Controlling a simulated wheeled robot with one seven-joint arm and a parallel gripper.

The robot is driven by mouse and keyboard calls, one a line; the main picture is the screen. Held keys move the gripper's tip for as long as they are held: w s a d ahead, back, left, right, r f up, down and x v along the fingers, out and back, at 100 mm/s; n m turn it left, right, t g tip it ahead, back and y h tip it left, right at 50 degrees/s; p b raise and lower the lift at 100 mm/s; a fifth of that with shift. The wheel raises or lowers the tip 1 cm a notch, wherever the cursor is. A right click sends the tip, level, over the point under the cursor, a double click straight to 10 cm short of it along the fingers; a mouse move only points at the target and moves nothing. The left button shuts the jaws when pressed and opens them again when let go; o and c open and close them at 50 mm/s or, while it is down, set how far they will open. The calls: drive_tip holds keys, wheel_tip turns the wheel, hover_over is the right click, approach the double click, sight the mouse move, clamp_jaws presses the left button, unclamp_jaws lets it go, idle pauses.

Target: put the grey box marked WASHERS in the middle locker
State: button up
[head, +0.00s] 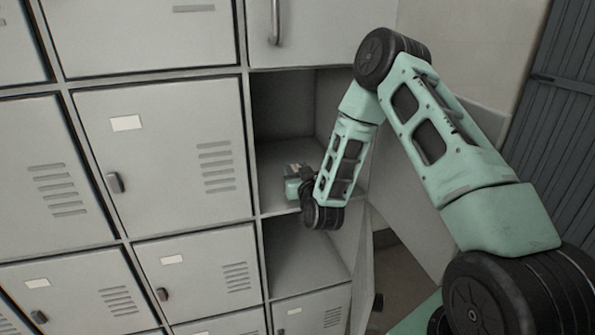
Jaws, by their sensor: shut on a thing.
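The middle locker (283,105) of the right-hand column stands open, with a bare grey interior and floor. My gripper (293,186) is inside its opening, low over the locker floor near the front edge. My wrist and forearm cover much of it, and the fingertips do not show clearly. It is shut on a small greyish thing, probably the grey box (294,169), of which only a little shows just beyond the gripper. No WASHERS marking can be read. I cannot tell whether the box touches the locker floor.
Below is another open compartment (300,262), which looks empty. A locker door (362,265) hangs open at its right. Closed lockers with vents and handles (165,150) fill the left, and a closed one with a bar handle (320,30) is above. A dark ribbed panel (560,130) stands at the far right.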

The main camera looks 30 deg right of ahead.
drive_tip(key=o, duration=1)
drive_tip(key=shift+f, duration=0.1)
drive_tip(key=shift+o, duration=0.2)
drive_tip(key=shift+r, duration=0.2)
drive_tip(key=b+v, duration=0.2)
drive_tip(key=v, duration=1)
